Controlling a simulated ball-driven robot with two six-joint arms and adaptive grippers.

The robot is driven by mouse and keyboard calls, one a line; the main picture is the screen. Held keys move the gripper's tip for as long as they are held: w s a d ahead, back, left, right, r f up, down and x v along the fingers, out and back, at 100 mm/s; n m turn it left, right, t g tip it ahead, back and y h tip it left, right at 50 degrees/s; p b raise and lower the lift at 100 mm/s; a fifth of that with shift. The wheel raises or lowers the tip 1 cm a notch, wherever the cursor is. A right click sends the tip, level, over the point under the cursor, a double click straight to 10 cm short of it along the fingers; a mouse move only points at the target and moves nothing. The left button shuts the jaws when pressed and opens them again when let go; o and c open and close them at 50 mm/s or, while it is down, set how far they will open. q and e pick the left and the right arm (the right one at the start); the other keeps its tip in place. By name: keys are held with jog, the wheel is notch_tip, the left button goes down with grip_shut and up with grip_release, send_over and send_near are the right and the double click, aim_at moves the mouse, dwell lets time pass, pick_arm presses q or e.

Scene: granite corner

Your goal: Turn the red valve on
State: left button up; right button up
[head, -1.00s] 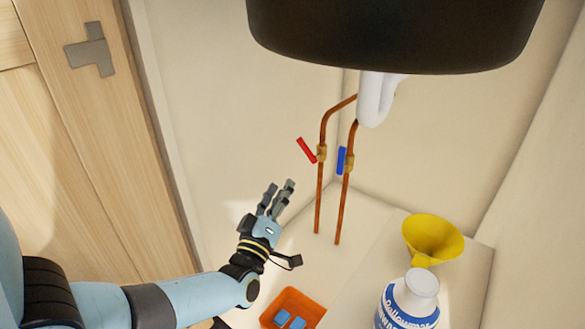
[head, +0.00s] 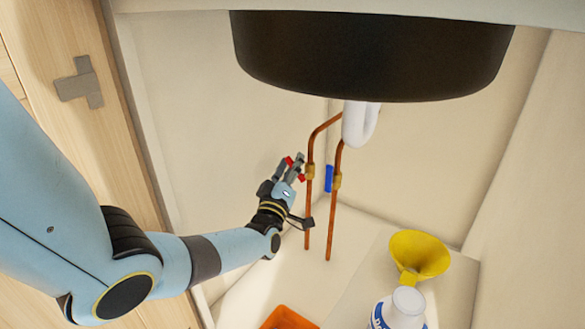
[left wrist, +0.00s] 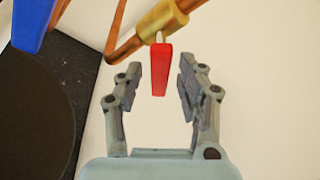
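The red valve handle (left wrist: 159,72) hangs from a brass fitting on a copper pipe. In the left wrist view it points down between the two fingers of my left gripper (left wrist: 158,82), with a gap visible on both sides. The gripper is open. In the head view my left gripper (head: 293,165) is at the left copper pipe (head: 308,212) and partly hides the red handle (head: 301,178); only small red bits show around the fingers. My right gripper is not in view.
A blue valve handle (head: 329,178) sits close by on the right pipe (head: 333,220). The black basin (head: 370,60) and white drain pipe (head: 360,125) are above. A yellow funnel (head: 419,254), white bottle (head: 398,310) and orange tray (head: 288,318) stand below right.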

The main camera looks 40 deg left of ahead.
pick_arm(q)
jog(key=shift+c, duration=0.2)
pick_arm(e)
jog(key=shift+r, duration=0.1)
pick_arm(q)
grip_shut()
jog(key=shift+m, duration=0.5)
jog(key=shift+d+m+t+h+b, duration=0.25)
jog(key=shift+m+t+h+b, duration=0.25)
jog(key=shift+m, duration=0.4)
jog(key=shift+w+d+r+m+t+h+b, duration=0.1)
jog(key=shift+d+r+m+t+h+b, duration=0.15)
jog(key=shift+m, duration=0.5)
jog(key=shift+d+r+m+t+h+b, duration=0.15)
jog(key=shift+m+h, duration=0.2)
jog(key=shift+m, duration=0.4)
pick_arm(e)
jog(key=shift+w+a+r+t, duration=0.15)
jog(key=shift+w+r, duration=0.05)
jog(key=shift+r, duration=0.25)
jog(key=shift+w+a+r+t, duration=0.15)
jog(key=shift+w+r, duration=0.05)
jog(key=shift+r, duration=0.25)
pick_arm(q)
jog(key=shift+a, duration=0.1)
jog(key=shift+o, duration=0.2)
grip_release()
